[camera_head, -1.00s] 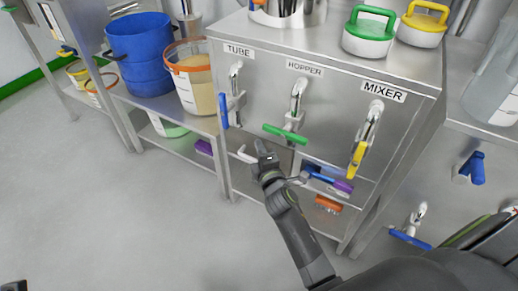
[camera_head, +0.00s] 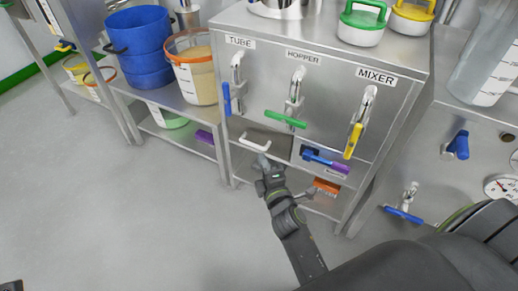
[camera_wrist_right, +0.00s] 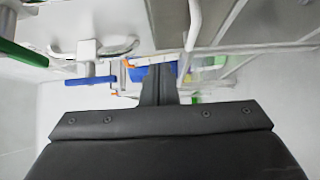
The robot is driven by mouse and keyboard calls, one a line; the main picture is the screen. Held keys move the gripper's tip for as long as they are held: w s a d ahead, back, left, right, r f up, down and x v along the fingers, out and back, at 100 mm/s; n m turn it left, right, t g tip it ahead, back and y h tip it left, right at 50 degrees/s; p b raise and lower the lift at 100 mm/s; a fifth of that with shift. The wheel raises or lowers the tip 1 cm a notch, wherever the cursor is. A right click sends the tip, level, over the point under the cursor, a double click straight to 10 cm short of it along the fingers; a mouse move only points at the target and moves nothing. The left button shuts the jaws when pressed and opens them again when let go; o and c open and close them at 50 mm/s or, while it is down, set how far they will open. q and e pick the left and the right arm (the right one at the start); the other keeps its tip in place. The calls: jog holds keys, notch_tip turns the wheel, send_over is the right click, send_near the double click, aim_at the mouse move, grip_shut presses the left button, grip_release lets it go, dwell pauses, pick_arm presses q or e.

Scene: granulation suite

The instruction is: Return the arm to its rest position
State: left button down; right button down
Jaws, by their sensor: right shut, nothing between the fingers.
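My right gripper (camera_head: 262,163) is shut and empty in the head view. It is in front of the steel cabinet (camera_head: 262,95), low down, close to a white bar handle (camera_head: 254,146) on a panel below the taps. I cannot tell whether its tip touches that handle. In the right wrist view the closed fingers (camera_wrist_right: 158,72) point away from the camera with nothing held. My left gripper is not clearly in view; only a small dark part shows at the bottom left corner of the head view.
The cabinet has a blue-handled tap (camera_head: 228,98), a green one (camera_head: 285,119) and a yellow one (camera_head: 353,140). Lower shelves hold brushes (camera_head: 326,187). Blue tubs (camera_head: 138,50) and an orange-rimmed bucket (camera_head: 196,70) stand left. The floor (camera_head: 130,220) at left is clear.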

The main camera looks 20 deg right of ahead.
jog(key=shift+s+a, duration=0.15)
jog(key=shift+s, duration=1)
